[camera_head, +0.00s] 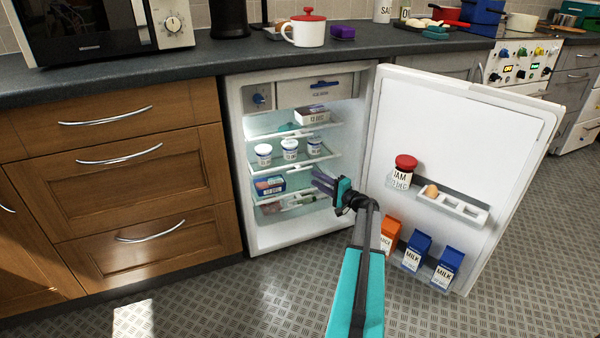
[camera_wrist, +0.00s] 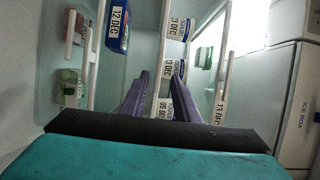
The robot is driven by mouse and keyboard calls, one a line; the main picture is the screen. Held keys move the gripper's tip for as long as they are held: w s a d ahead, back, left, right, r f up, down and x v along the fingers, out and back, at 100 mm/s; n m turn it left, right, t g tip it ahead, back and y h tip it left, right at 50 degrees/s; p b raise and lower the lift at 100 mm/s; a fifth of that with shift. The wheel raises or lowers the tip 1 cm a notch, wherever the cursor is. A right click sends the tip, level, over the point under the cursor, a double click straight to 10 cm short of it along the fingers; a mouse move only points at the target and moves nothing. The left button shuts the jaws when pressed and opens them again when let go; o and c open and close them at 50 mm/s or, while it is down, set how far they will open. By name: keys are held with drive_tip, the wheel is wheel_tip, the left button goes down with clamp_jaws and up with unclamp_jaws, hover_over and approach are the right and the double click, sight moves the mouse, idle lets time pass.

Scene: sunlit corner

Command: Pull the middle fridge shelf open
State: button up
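The fridge (camera_head: 244,190) stands open. Its middle shelf (camera_head: 322,157) has a pale front rail and bears several white pots with blue labels (camera_head: 289,148). In the wrist view, turned sideways, the middle shelf's rail (camera_wrist: 162,35) runs down toward the gap between my fingers. My gripper (camera_head: 318,180) is in front of the shelves, near the right side of the opening, its fingers pointing inward. In the wrist view my gripper (camera_wrist: 161,72) has its two purple fingers apart, with pots visible beyond them. Whether the fingers touch the rail cannot be told.
The upper shelf (camera_head: 270,135) bears a carton (camera_head: 312,115); the lower shelf (camera_head: 268,203) bears a blue tub (camera_head: 270,185) and a pack. The ice box (camera_head: 325,86) is above. The open door (camera_head: 462,130) stands right of my arm, holding a jar (camera_head: 403,172) and cartons.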

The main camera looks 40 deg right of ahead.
sight(301, 170)
drive_tip(key=shift+w+b, duration=1.55)
drive_tip(key=shift+w, duration=3.75)
clamp_jaws()
drive_tip(key=shift+s+d, duration=0.1)
drive_tip(key=shift+d, duration=0.05)
drive_tip(key=shift+s+a, duration=0.1)
drive_tip(key=shift+a, duration=0.1)
